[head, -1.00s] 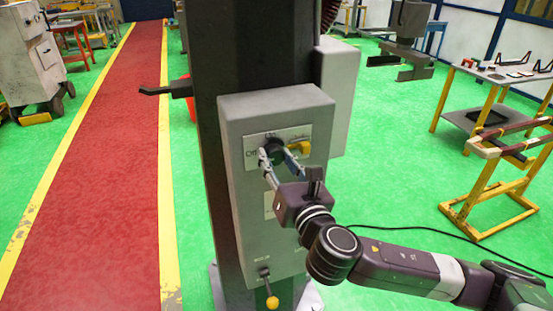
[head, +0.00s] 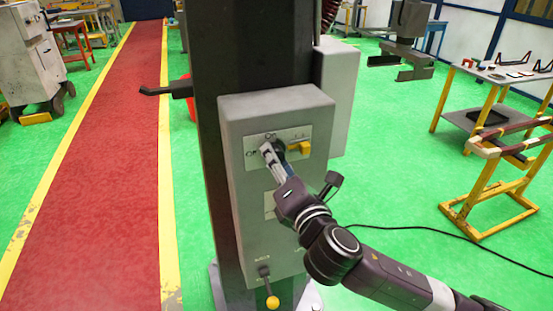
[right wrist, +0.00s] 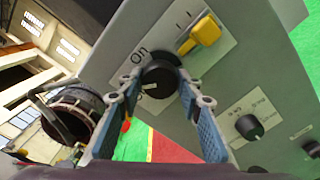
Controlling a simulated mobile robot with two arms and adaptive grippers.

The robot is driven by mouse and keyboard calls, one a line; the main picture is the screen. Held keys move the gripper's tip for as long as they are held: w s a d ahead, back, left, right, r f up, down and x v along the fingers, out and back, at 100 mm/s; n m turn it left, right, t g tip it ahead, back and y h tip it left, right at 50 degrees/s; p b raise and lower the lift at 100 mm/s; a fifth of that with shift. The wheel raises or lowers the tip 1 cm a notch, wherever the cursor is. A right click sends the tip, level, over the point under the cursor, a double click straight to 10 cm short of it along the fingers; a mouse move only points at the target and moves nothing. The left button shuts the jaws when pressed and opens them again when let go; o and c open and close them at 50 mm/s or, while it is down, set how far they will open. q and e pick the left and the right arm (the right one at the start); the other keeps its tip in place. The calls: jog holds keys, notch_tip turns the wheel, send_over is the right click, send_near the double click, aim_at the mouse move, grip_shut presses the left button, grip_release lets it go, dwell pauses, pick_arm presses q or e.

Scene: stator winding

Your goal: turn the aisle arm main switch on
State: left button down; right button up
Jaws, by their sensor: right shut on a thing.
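The main switch (right wrist: 159,78) is a round black rotary knob on a white label plate (head: 250,158), on the front of the grey control box (head: 285,215). In the right wrist view its white pointer mark is visible, and the word "On" stands beside the knob. My right gripper (head: 273,150) is shut on the knob, with a finger on either side of it; the fingers also show in the right wrist view (right wrist: 160,95). In the head view the gripper partly hides the knob. My left gripper is not in view.
A yellow handle (head: 299,148) sits right of the knob on the same plate. A smaller black knob (right wrist: 249,127) shows in the right wrist view. A yellow-tipped lever (head: 272,301) juts out at the bottom of the box. A dark side handle (head: 165,90) sticks out left of the column.

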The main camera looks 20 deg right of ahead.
jog(key=shift+m+p, duration=0.45)
jog(key=shift+m, duration=4.65)
jog(key=shift+f, duration=0.1)
jog(key=o, duration=1.2)
jog(key=shift+c, duration=0.2)
jog(key=s, duration=0.7)
jog(key=shift+s+d, duration=0.15)
jog(key=shift+s, duration=0.1)
